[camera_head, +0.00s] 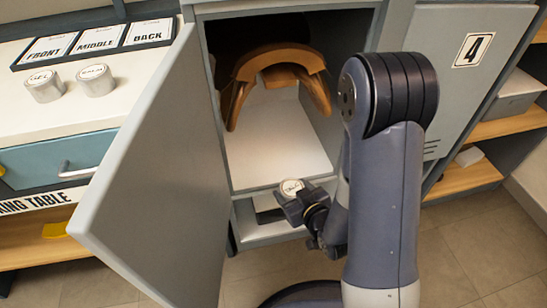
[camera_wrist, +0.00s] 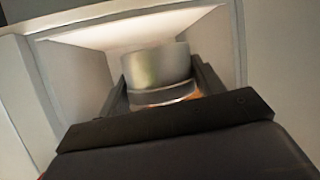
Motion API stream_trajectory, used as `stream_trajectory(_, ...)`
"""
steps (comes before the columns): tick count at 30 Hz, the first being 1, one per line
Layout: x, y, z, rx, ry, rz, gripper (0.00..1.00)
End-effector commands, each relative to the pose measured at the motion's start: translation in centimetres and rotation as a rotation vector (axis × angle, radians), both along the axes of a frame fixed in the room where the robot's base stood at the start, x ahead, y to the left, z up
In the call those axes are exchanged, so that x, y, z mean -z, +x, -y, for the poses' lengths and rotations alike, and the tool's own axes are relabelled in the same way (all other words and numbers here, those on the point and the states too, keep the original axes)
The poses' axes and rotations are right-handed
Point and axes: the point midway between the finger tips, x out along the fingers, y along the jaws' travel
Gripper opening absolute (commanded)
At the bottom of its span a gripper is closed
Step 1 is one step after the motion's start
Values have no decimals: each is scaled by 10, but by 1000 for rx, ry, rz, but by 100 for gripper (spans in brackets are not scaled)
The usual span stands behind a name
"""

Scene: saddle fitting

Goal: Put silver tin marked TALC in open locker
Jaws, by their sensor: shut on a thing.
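My gripper (camera_head: 303,205) is shut on a small silver tin with a white lid (camera_head: 291,187), just in front of the open locker and near its floor edge. The lid's lettering is too small to read. In the wrist view the tin (camera_wrist: 157,66) sits between the two dark fingers, with the locker's pale interior (camera_wrist: 110,32) ahead of it. The open locker (camera_head: 275,140) has a white floor and a brown saddle-shaped piece (camera_head: 278,62) inside, high at the back. Its grey door (camera_head: 165,185) stands swung open to the left.
Two silver tins, one marked GEL (camera_head: 43,86) and another (camera_head: 96,80), stand on the white table (camera_head: 60,125) at left, below cards reading FRONT, MIDDLE and BACK (camera_head: 97,41). The locker's front floor is clear.

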Motion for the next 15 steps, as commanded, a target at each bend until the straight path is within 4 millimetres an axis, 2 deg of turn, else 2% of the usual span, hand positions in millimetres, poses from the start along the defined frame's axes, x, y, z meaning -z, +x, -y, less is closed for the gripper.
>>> stream_trajectory(3,-3,33,-10,-1,1,8,36)
stream_trajectory(15,0,133,-38,1,2,5,36)
